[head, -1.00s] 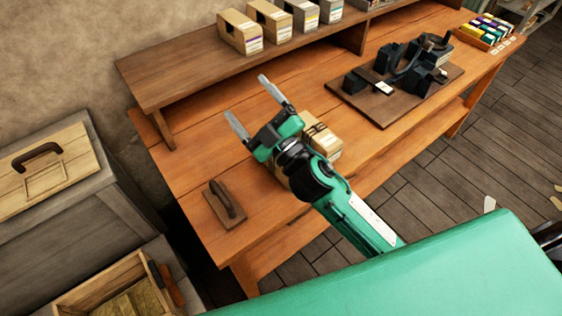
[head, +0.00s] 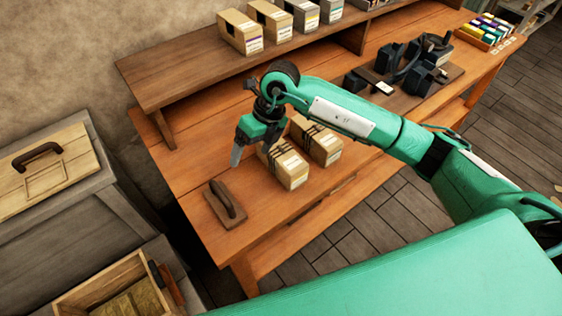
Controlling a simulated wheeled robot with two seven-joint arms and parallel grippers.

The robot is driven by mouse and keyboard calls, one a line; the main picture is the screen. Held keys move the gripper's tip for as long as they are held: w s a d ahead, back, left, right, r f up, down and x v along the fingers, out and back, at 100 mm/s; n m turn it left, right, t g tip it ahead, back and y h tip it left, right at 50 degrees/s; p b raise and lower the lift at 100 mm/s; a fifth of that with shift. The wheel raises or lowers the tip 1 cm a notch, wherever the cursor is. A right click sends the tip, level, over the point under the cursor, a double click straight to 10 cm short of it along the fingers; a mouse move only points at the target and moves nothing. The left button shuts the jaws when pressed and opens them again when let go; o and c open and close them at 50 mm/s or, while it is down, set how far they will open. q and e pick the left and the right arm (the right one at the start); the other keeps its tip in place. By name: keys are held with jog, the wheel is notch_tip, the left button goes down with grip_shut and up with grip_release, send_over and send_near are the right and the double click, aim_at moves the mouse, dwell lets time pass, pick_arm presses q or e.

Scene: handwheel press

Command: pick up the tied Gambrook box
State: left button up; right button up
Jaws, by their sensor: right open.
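Two cardboard boxes with dark ties and white labels stand side by side on the orange wooden bench; the nearer tied box (head: 288,167) is at the front left and the other tied box (head: 317,141) is just behind it to the right. The labels are too small to read, so I cannot tell which is the Gambrook one. My right gripper (head: 251,153) is open and points down at the left end of the nearer box. One finger shows left of the box; the other is mostly hidden. I cannot tell whether it touches the box. My left gripper is out of view.
A wooden block with a dark handle (head: 227,201) lies just left of the boxes. A raised shelf (head: 190,75) with several boxes runs behind. The black press (head: 412,66) stands on a board to the right. The bench left of the gripper is clear.

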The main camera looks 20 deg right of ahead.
aim_at(282, 153)
jog(key=w+d+h, duration=0.1)
jog(key=d, duration=0.1)
jog(key=w+d+h, duration=0.1)
jog(key=d, duration=0.2)
jog(key=w+d+m+h, duration=0.1)
jog(key=d+h, duration=0.1)
jog(key=shift+w+d+r+t, duration=0.1)
jog(key=shift+d+r+t, duration=0.2)
jog(key=shift+d+r, duration=0.1)
jog(key=shift+d+f+h, duration=0.1)
jog(key=shift+d+h, duration=0.15)
jog(key=shift+h, duration=0.05)
notch_tip(282, 153, down, 8)
jog(key=shift+f+p, duration=0.1)
jog(key=shift+p, duration=0.85)
jog(key=f+p, duration=0.1)
jog(key=f, duration=0.1)
jog(key=f+p, duration=0.1)
jog(key=f, duration=0.1)
jog(key=shift+w+d+f, duration=0.1)
jog(key=shift+w, duration=0.1)
jog(key=shift+f, duration=0.55)
jog(key=c, duration=1)
jog(key=shift+c, duration=0.5)
jog(key=shift+w+r, duration=0.1)
jog(key=shift+r, duration=0.05)
